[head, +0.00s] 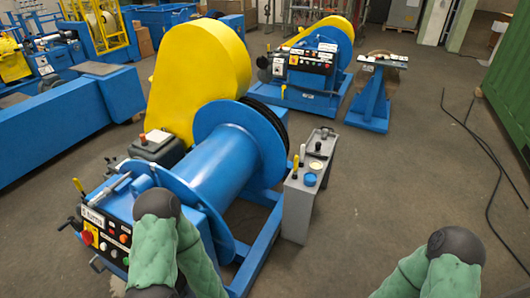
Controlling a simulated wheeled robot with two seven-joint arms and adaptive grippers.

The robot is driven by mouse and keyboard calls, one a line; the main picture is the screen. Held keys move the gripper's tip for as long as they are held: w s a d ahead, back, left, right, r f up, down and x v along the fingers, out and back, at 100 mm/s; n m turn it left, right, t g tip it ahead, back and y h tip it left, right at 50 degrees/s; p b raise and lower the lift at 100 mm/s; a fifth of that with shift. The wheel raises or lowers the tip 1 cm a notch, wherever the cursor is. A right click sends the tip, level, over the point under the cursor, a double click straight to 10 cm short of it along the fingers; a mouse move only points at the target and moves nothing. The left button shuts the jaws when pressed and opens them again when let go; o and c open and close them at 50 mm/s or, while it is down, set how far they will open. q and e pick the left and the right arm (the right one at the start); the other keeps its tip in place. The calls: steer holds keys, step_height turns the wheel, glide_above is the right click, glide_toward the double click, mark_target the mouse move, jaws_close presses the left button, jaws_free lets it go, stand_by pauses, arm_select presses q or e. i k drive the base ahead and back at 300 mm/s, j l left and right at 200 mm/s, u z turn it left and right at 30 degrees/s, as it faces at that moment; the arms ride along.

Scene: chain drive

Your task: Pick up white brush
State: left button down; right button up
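A small upright white item (302,154), perhaps the white brush, stands at the left edge of the top of a narrow grey stand (296,212). It is too small to make out bristles. A yellow-handled tool (295,163) is just in front of it, close beside it. Parts of my two arms, with green sleeves and dark rounded ends, show at the bottom left and bottom right. No fingers of either gripper can be seen, and both arm parts are apart from the stand.
The stand top also holds a blue round lid or tin (310,180), a pale yellow tin (316,166) and a dark tool. A blue drum machine (209,168) with a yellow guard (197,75) stands close on the left. Floor right of the stand is open; black cable lies farther right.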

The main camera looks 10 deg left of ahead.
mark_target(300, 165)
steer(key=i+l+u, duration=0.35)
steer(key=i+l, duration=0.75)
